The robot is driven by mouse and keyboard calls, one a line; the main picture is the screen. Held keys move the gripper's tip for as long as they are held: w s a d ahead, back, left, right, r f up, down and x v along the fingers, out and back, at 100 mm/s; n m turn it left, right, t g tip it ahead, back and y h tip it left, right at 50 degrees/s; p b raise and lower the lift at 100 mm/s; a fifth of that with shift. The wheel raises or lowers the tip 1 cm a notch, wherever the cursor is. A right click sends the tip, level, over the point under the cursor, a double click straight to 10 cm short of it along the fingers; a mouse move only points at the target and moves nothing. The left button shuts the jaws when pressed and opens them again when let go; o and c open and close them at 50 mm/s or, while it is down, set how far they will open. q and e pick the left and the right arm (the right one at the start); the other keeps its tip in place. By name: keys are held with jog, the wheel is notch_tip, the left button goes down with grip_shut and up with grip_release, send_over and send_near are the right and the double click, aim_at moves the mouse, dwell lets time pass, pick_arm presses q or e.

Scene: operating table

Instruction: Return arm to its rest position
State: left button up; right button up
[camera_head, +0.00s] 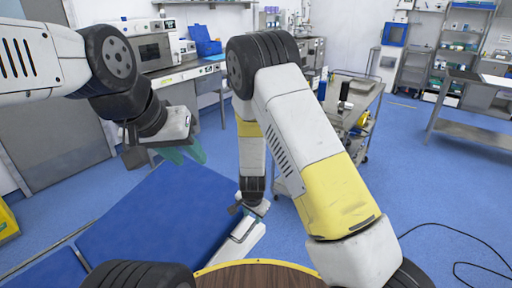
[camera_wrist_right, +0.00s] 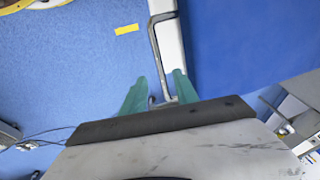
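The blue operating table (camera_head: 160,215) lies at the lower left of the head view; its blue top (camera_wrist_right: 255,45) fills the upper right of the wrist view. My right gripper (camera_head: 243,209) points down beside the table's pale side edge. In the right wrist view its green fingers (camera_wrist_right: 160,85) are apart. A bent grey metal handle (camera_wrist_right: 156,45) runs along the table edge, and its lower end shows between the fingers; I cannot tell whether they touch it. My left gripper (camera_head: 186,150) hangs above the table's far part, its green fingers apart with nothing between them.
A metal cart (camera_head: 350,100) with bottles stands behind my right arm. A side table (camera_head: 470,80) and shelves (camera_head: 460,40) stand at the right. A black cable (camera_head: 450,228) lies on the floor at the lower right. Blue floor is open around the operating table's right side.

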jog(key=s+d+r+n+y, duration=0.1)
jog(key=s+d+r, duration=0.1)
jog(key=r, duration=0.7)
jog(key=s+d+r+n+y, duration=0.1)
jog(key=d+r, duration=0.1)
jog(key=r, duration=0.7)
jog(key=s+d+r+n+y, duration=0.1)
jog(key=s+d+r, duration=0.1)
jog(key=r, duration=0.7)
jog(key=s+d+r+n+t, duration=0.1)
jog(key=s+d+r+n, duration=0.1)
jog(key=s+d+r, duration=0.3)
jog(key=s+d+r+n+t+h, duration=0.1)
jog(key=s+d+r, duration=0.4)
jog(key=s, duration=0.6)
notch_tip(320, 180, up, 2)
jog(key=shift+d+r+n, duration=0.15)
jog(key=shift+r+n, duration=0.1)
jog(key=shift+n, duration=0.45)
jog(key=shift+w, duration=0.1)
